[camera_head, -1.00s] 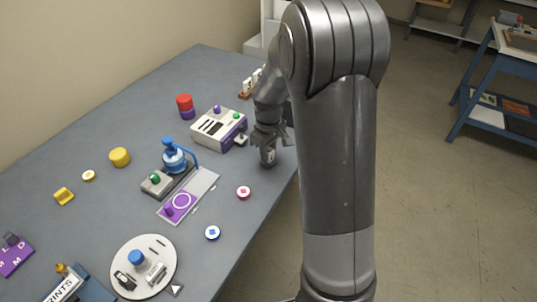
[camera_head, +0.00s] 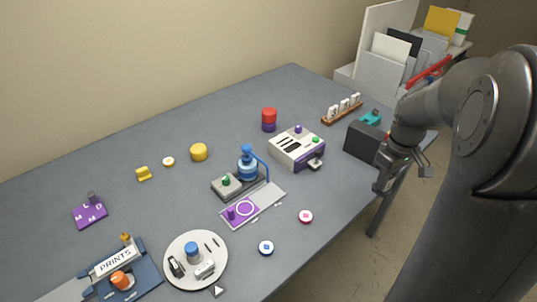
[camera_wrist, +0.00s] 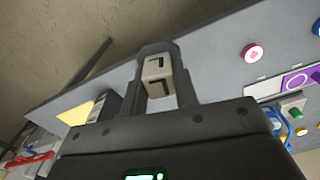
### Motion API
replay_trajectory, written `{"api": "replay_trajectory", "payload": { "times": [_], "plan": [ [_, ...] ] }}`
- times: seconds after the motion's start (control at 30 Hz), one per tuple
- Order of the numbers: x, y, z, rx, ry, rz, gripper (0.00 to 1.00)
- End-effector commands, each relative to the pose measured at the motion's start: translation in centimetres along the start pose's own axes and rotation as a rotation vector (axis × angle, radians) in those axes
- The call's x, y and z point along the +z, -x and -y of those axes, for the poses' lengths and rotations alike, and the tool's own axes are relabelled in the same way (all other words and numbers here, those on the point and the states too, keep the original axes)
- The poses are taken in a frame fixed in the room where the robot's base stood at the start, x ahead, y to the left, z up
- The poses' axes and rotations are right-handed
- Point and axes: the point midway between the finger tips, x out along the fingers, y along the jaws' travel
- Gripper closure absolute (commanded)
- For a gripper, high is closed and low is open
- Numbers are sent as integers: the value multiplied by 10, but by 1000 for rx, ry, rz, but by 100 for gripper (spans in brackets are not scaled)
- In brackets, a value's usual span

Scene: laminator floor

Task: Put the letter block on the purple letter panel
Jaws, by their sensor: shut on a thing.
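The letter block (camera_wrist: 157,75) is a small pale block with dark marks on its faces. In the wrist view it sits between the two fingers of my gripper (camera_wrist: 166,72), which is shut on it. In the head view my gripper (camera_head: 383,185) is at the table's right edge, beside a dark box; the block is hard to make out there. The purple letter panel (camera_head: 90,214) lies flat at the far left of the table, with white letters and a small dark piece standing at its back edge. My gripper is far from it.
Between them stand a white slotted machine (camera_head: 297,150), a blue bottle device (camera_head: 248,165), a purple ring plate (camera_head: 252,207) and a round white tray (camera_head: 196,262). A dark box (camera_head: 364,143) and a block rack (camera_head: 342,110) are near my gripper. Table space around the panel is clear.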

Motion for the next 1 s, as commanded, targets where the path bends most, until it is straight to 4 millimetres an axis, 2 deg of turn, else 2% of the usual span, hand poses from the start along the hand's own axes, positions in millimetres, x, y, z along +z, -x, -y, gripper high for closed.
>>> {"api": "replay_trajectory", "payload": {
  "times": [0.17,0.37,0.47,0.67,0.77,0.87,1.0],
  "plan": [
    [-1,26,-1,5,1,-4,100],
    [-1,66,0,6,1,-4,100],
    [-20,65,4,2,53,3,100],
    [-65,70,17,8,176,6,100],
    [-96,72,29,10,263,8,100],
    [-134,75,48,13,371,11,100],
    [-193,79,88,16,542,15,100]
  ]
}}
